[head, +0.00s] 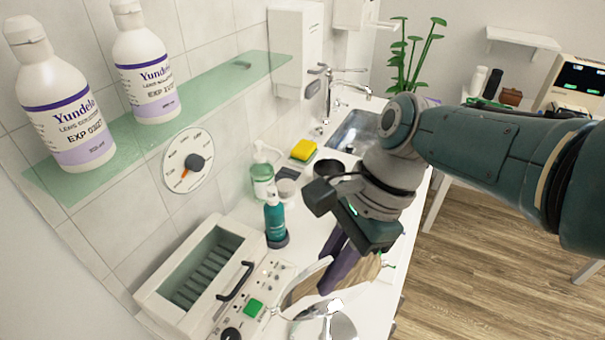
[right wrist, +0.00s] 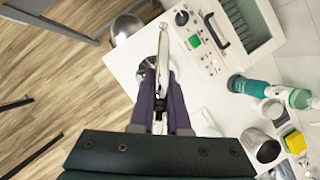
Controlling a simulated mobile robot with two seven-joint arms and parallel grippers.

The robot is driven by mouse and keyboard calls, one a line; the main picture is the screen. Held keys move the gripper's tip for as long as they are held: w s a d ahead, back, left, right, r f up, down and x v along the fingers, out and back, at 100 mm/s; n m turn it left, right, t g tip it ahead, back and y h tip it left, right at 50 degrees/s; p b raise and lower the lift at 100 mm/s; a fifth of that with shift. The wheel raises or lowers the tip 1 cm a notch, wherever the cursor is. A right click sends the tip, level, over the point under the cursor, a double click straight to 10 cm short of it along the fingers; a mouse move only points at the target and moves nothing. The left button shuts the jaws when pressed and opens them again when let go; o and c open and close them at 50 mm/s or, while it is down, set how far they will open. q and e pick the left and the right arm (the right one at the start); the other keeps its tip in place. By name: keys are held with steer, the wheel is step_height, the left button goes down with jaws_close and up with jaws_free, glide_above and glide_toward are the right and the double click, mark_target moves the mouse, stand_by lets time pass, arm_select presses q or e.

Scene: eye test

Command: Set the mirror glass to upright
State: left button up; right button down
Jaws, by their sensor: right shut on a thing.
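The mirror glass (head: 303,286) is an oval pane with a pale rim, low in the head view, reflecting tan floor. In the right wrist view the mirror glass (right wrist: 163,62) shows nearly edge-on, as a thin pale strip running between the fingers. My right gripper (head: 336,272) has purple fingers, one on each side of the glass, and is shut on it; the gripper also shows in the right wrist view (right wrist: 160,98). The fingers hide part of the pane. I cannot tell its exact lean. My left gripper is in neither view.
A white device (head: 205,268) with a green button stands close left of the mirror. A teal bottle (head: 275,218) and a dark cup (head: 327,167) stand behind. A silver rounded thing (head: 338,324) is nearby. A glass shelf (head: 215,88) holds two white bottles. Open floor lies right.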

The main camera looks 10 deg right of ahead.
steer(key=c, duration=0.9)
jaws_free()
steer(key=p+v, duration=0.4)
steer(key=v, duration=0.4)
steer(key=shift+d+r+p, duration=0.15)
steer(key=shift+r+p, duration=0.2)
steer(key=shift+p, duration=0.05)
steer(key=shift+d+r, duration=0.25)
steer(key=shift+r, duration=0.3)
steer(key=s+d+f+n+t+h, duration=0.1)
steer(key=s+d+n+t+h, duration=0.35)
steer(key=s+n, duration=0.8)
steer(key=s+d+r+n, duration=0.3)
steer(key=s+r+n, duration=0.2)
steer(key=s+r, duration=0.15)
steer(key=shift+m+y, duration=0.25)
steer(key=r+p, duration=1.4)
steer(key=shift+a+p, duration=0.25)
steer(key=shift+p, duration=0.1)
